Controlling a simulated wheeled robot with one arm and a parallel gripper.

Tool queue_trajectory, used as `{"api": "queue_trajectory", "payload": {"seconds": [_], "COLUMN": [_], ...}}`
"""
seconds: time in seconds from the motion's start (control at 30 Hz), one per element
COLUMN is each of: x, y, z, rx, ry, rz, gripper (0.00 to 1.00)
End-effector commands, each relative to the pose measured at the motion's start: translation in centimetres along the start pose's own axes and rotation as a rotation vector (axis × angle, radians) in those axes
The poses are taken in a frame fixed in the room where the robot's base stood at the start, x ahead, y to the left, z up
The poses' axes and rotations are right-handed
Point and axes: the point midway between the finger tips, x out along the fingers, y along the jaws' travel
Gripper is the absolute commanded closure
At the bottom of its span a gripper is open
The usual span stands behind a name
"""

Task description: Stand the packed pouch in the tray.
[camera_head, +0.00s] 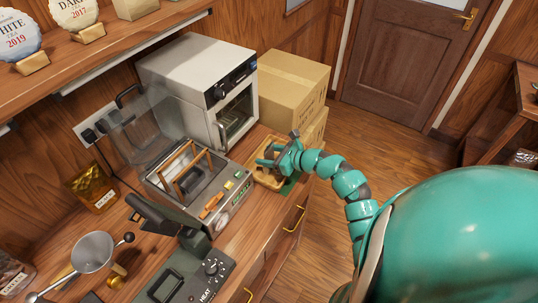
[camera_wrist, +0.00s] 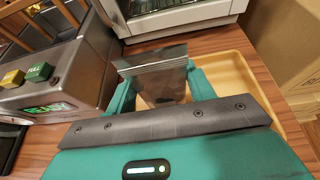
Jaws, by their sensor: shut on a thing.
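The packed pouch (camera_wrist: 160,80) is a clear-topped bag with dark brown contents and a pale seal strip along its upper edge. My gripper (camera_wrist: 160,92) is shut on it, with a teal finger at each side. The light wooden tray (camera_wrist: 236,72) lies below and to the right of the pouch in the wrist view. In the head view my gripper (camera_head: 268,158) is over the tray (camera_head: 268,183) at the counter's right end. The pouch is hard to make out there, and I cannot tell whether its base touches the tray.
The sealing machine (camera_head: 226,212), with its clear lid raised, stands left of the tray. A white oven (camera_head: 198,80) stands behind, and cardboard boxes (camera_head: 290,82) stand beyond the counter's end. A yellow-handled drawer front (camera_head: 285,222) is below.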

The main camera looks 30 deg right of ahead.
Motion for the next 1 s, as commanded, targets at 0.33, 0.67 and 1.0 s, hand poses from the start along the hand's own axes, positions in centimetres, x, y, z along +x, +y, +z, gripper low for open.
{"api": "queue_trajectory", "payload": {"seconds": [0.33,0.67,1.0], "x": [0.0,-1.4,-7.7], "y": [0.0,-0.2,-0.2], "z": [-0.1,0.0,-0.1], "rx": [0.000,-0.003,-0.001], "ry": [0.000,0.000,0.001], "rz": [0.000,-0.004,-0.005], "gripper": [0.25,0.25,0.25]}}
